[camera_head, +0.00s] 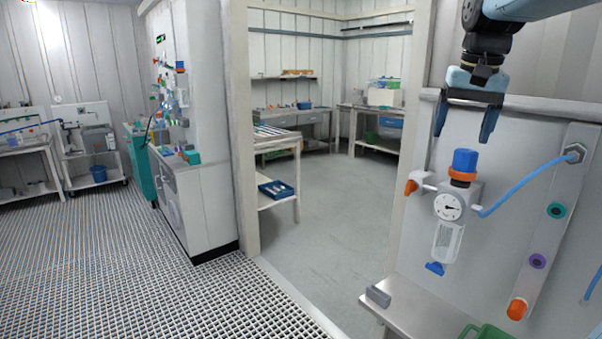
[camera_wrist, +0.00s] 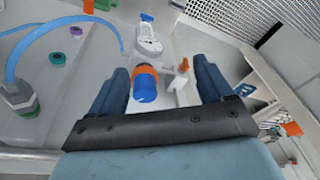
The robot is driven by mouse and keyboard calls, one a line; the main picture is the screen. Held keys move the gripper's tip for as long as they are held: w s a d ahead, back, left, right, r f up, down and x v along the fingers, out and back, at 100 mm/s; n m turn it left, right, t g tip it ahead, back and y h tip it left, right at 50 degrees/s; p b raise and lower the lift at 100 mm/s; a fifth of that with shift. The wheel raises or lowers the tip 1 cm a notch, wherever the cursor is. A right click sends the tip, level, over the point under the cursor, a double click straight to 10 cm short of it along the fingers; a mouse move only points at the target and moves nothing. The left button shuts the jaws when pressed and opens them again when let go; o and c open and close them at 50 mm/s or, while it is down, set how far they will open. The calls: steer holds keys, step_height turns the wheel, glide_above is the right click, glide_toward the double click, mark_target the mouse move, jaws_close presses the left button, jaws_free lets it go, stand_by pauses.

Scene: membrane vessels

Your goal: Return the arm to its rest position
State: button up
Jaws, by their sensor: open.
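My gripper (camera_head: 464,121) hangs from my arm at the upper right of the head view, fingers pointing down, open and with nothing between them. Just below it is a filter regulator with a blue knob (camera_head: 465,160), an orange collar and a round gauge (camera_head: 449,206), fixed to the wall panel. In the wrist view the blue knob (camera_wrist: 145,88) shows between and beyond my two fingers (camera_wrist: 163,92). A gap separates the fingertips from the knob in the head view.
A blue hose (camera_head: 520,187) runs from the regulator to a fitting on a panel strip with green, purple and orange ports. A grey shelf (camera_head: 415,308) with a green container (camera_head: 487,331) lies below. The doorway and grated floor (camera_head: 150,270) at left are clear.

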steer(key=s+a+f+n+t, duration=0.1)
steer(key=s+a+f+n, duration=0.1)
steer(key=s+a+f, duration=0.2)
steer(key=s+a+f+n+t, duration=0.1)
steer(key=s+a+f+t, duration=0.1)
steer(key=s+f, duration=0.8)
steer(key=shift+s+a+n, duration=0.4)
steer(key=shift+s+a, duration=0.05)
steer(key=shift+a, duration=0.4)
steer(key=shift+f, duration=0.1)
steer(key=shift+c, duration=0.4)
